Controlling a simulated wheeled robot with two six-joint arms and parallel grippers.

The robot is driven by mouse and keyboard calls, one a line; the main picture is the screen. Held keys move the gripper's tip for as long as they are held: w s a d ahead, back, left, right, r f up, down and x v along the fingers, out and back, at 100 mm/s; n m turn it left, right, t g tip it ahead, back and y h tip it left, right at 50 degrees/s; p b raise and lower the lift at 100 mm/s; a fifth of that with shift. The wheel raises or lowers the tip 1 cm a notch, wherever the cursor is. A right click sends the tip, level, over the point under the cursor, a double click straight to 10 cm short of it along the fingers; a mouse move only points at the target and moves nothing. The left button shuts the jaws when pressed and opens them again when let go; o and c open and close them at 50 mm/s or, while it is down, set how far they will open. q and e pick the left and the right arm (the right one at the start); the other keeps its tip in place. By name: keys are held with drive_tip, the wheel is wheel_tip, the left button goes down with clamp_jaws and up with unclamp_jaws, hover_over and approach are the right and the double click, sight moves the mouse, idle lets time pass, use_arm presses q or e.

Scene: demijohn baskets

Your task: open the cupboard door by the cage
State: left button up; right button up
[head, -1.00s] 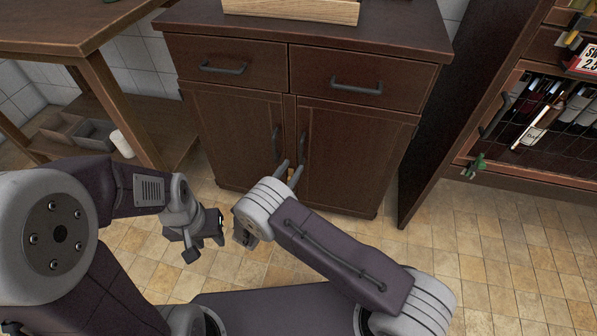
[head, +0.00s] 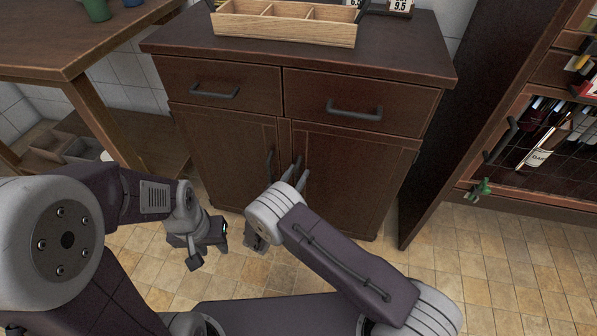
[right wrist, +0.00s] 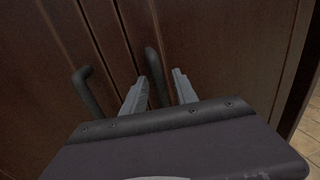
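The brown cupboard (head: 225,135) stands ahead with two doors, both shut. The right door (head: 355,175) is the one nearer the wire-mesh cage (head: 560,150). It has a dark upright bar handle, which shows in the right wrist view (right wrist: 154,70). The left door's handle (right wrist: 90,95) is left of my fingers there. My right gripper (right wrist: 160,78) is open, with its fingertips on either side of the right door's handle; contact cannot be made out. In the head view its wrist hides the lower handle. My left gripper (head: 212,240) is low, away from the doors; its fingertips are unclear.
Two drawers with bar handles (head: 355,112) are above the doors. A wooden tray (head: 285,27) stands on top. A table (head: 65,45) is at left. A dark upright panel (head: 440,130) stands close on the right, beside the cage. Tiled floor is clear in front right.

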clamp_jaws()
idle(1.3)
